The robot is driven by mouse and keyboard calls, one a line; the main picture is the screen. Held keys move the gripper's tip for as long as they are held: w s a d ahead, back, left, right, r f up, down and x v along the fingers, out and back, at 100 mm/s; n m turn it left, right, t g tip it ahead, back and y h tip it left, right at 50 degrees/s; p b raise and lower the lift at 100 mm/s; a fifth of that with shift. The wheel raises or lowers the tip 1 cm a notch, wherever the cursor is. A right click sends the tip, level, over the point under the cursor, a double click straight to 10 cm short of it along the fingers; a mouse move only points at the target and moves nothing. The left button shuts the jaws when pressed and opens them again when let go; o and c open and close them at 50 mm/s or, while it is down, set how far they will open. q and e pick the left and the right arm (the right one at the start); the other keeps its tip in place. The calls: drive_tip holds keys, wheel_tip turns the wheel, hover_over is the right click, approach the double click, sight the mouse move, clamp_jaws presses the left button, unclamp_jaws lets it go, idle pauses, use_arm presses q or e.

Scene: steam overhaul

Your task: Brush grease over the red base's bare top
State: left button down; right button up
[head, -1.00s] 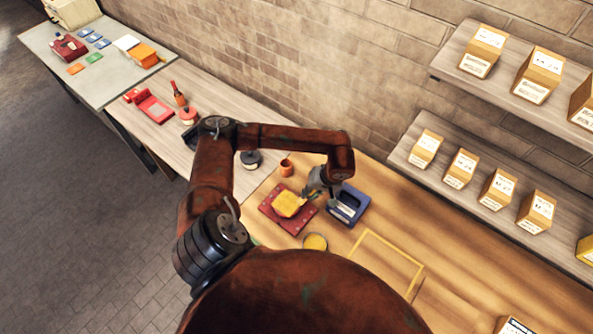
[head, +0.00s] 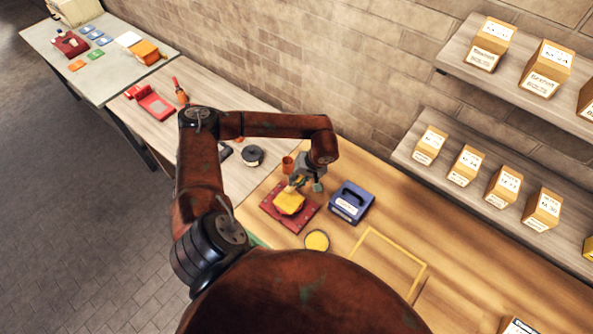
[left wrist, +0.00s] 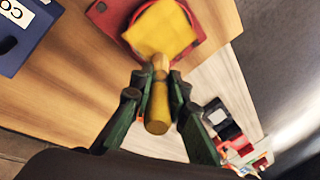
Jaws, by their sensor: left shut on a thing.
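The red base (head: 273,215) lies on the wooden bench, and a yellow layer (head: 289,204) covers most of its raised top. In the left wrist view the layer (left wrist: 158,30) has an uneven outline with red (left wrist: 206,18) showing around it. My left gripper (head: 304,184) is at the far side of the base, shut on a brush. The brush's yellow handle (left wrist: 158,112) sits between the fingers (left wrist: 162,90). Its head end points at the yellow layer; whether the bristles touch it I cannot tell. A round tin with yellow content (head: 316,241) stands in front. My right gripper is not in view.
A blue case (head: 351,203) stands close right of the base. An orange cup (head: 288,166) and a dark round object (head: 252,156) are behind it. A yellow outline (head: 400,255) marks clear bench at right. Shelves with boxes (head: 503,186) line the wall.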

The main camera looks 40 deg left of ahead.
use_arm(q)
wheel_tip(320, 180, up, 3)
drive_tip(key=shift+f+p, duration=0.1)
drive_tip(key=shift+p, duration=0.3)
drive_tip(key=shift+r+p, duration=0.8)
drive_tip(key=shift+r, duration=1.15)
drive_tip(key=shift+d+r, duration=0.1)
drive_tip(key=shift+r, duration=0.55)
drive_tip(key=shift+w, duration=0.1)
